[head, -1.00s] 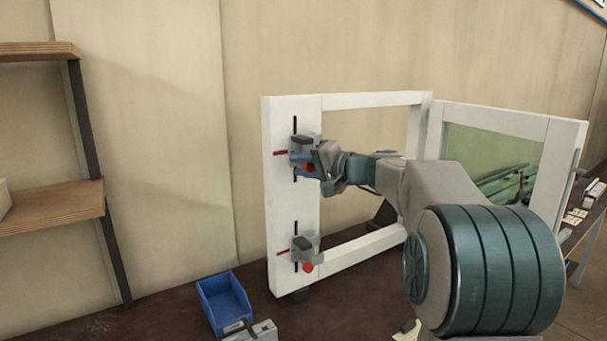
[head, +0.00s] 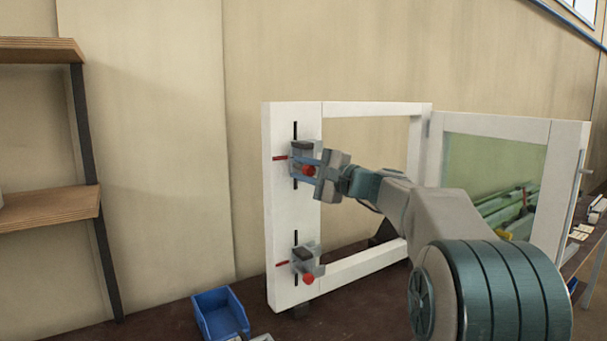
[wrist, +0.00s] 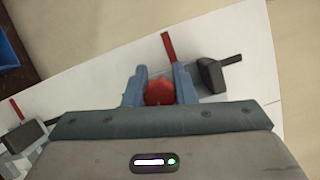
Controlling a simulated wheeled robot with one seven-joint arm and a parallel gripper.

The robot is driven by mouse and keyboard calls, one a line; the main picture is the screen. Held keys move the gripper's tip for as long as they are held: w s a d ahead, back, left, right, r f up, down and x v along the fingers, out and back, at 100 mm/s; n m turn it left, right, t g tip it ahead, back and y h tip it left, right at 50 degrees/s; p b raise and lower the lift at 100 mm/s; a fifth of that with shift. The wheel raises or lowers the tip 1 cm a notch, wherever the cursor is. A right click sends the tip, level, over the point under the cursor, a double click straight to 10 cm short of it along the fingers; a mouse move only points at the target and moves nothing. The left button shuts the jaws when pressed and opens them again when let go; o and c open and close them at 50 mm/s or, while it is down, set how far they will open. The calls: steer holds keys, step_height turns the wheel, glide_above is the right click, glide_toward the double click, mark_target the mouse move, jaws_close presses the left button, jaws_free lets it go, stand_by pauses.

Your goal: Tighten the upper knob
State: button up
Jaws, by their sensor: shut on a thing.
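The upper knob (head: 308,171) is red and sits on the upper grey clamp (head: 303,148) on the left post of the white frame (head: 280,215). My gripper (head: 306,166) is at the upper clamp, with its blue fingers on either side of the knob. In the wrist view the red knob (wrist: 160,91) lies between the two fingers (wrist: 160,88), and they are shut on it. A red bar (wrist: 168,46) sticks out beyond the fingers. The fingers hide part of the clamp body.
A lower clamp (head: 303,258) with its own red knob (head: 308,279) is on the same post. A blue bin (head: 221,315) stands on the dark bench at the lower left. A hinged panel with a green pane (head: 490,165) opens at right. Wooden shelves (head: 45,200) are far left.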

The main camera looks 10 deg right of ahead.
stand_by(0.4)
steer(key=o, duration=1)
steer(key=shift+d, duration=0.1)
steer(key=b+v, duration=0.2)
steer(key=v, duration=1.1)
steer(key=shift+s+d+f+b, duration=0.1)
steer(key=shift+s+d+b, duration=0.05)
steer(key=shift+s+b, duration=0.2)
